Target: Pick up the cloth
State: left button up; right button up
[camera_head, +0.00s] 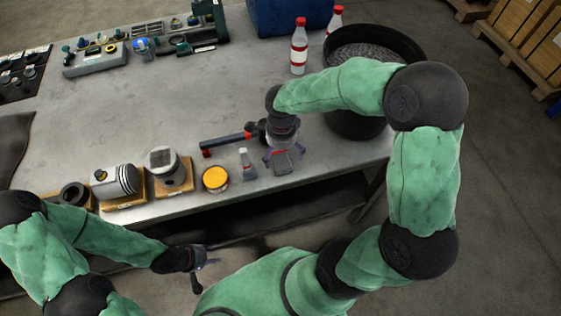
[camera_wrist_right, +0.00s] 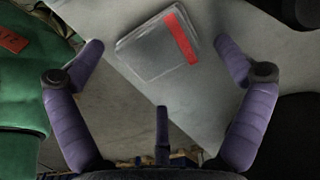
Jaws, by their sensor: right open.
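A flat grey folded cloth (camera_head: 283,164) with a red strip lies near the front edge of the grey table (camera_head: 110,128). In the right wrist view the cloth (camera_wrist_right: 150,57) shows as a square pad close to the table's edge. My right gripper (camera_head: 284,156) is open above the cloth. In the right wrist view its purple fingers (camera_wrist_right: 160,44) stand wide apart, one on either side of the cloth, with nothing between them clearly touched. My left gripper (camera_head: 203,270) is in front of the table, below its edge, apart from the cloth; its finger opening is unclear.
Left of the cloth stand a small clear bottle (camera_head: 246,165), an orange-topped can (camera_head: 216,179) and metal parts on wooden blocks (camera_head: 170,169). A red-ended black tool (camera_head: 228,140) lies behind. A black tub (camera_head: 348,124) and white-and-red bottles (camera_head: 299,48) are at the right. The table's middle is clear.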

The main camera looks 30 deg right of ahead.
aim_at(280, 159)
notch_tip(280, 159, down, 3)
jog(key=shift+a+f+b, duration=0.1)
jog(key=shift+f+b, duration=0.1)
jog(key=shift+b, duration=0.15)
jog(key=c, duration=1.3)
jog(key=shift+r, duration=0.15)
jog(key=shift+r, duration=0.2)
notch_tip(280, 159, up, 3)
jog(key=shift+a+r+p, duration=0.1)
jog(key=shift+p, duration=0.45)
jog(key=s+r, duration=0.1)
jog(key=s+a+r+p, duration=0.1)
jog(key=r, duration=0.1)
jog(key=s+a+r, duration=0.1)
jog(key=shift+s+a+r, duration=0.1)
jog(key=shift+a+r, duration=0.15)
jog(key=shift+r, duration=0.15)
jog(key=s+a+r+p, duration=0.2)
jog(key=s+a+r, duration=0.2)
jog(key=s+a, duration=0.2)
jog(key=shift+s+r, duration=0.2)
jog(key=shift+s, duration=0.65)
